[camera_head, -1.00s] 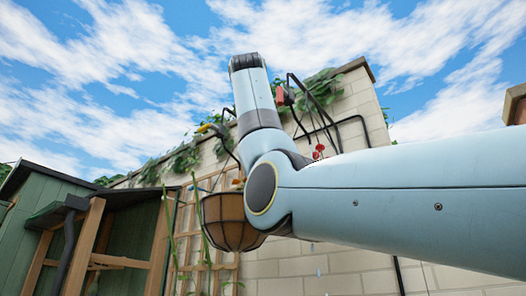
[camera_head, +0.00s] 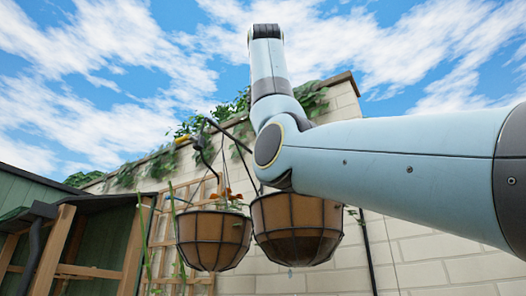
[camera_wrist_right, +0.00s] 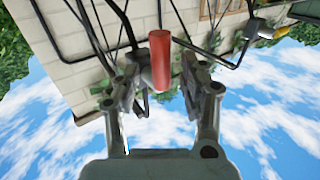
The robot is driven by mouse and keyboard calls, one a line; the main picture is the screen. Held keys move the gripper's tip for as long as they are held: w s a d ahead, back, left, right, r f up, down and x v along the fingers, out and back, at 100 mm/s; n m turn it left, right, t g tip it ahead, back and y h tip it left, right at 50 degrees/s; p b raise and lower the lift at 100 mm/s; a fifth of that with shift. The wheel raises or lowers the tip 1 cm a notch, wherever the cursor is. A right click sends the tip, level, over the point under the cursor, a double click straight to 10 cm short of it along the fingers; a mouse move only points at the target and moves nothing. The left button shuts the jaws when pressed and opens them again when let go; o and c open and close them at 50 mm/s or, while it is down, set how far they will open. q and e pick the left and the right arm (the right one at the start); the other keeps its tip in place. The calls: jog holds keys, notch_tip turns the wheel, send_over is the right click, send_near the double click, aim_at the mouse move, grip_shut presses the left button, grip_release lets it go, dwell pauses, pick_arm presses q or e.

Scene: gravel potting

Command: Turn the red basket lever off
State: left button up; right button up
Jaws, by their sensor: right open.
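The red lever (camera_wrist_right: 160,62) shows in the right wrist view as a short red cylinder, between the fingers of my right gripper (camera_wrist_right: 160,92). The gripper is open, with a finger to each side of the lever; I cannot tell whether either touches it. In the head view my right arm hides the lever and the gripper. Two hanging baskets show in the head view: one with orange flowers (camera_head: 214,240) and a larger one (camera_head: 298,230) partly behind my arm. I cannot tell which basket the lever serves. My left gripper is not in view.
Black brackets and pipes (camera_wrist_right: 118,28) run close around my right gripper. A yellow-tipped fitting (camera_wrist_right: 268,32) is to the right in the wrist view. A pale block wall (camera_head: 420,262) stands behind the baskets. A green shed (camera_head: 100,245) is at the left.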

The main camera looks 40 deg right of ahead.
jog(key=shift+w+d, duration=0.25)
jog(key=shift+w, duration=0.35)
jog(key=shift+s, duration=0.1)
jog(key=shift+c, duration=0.4)
grip_shut()
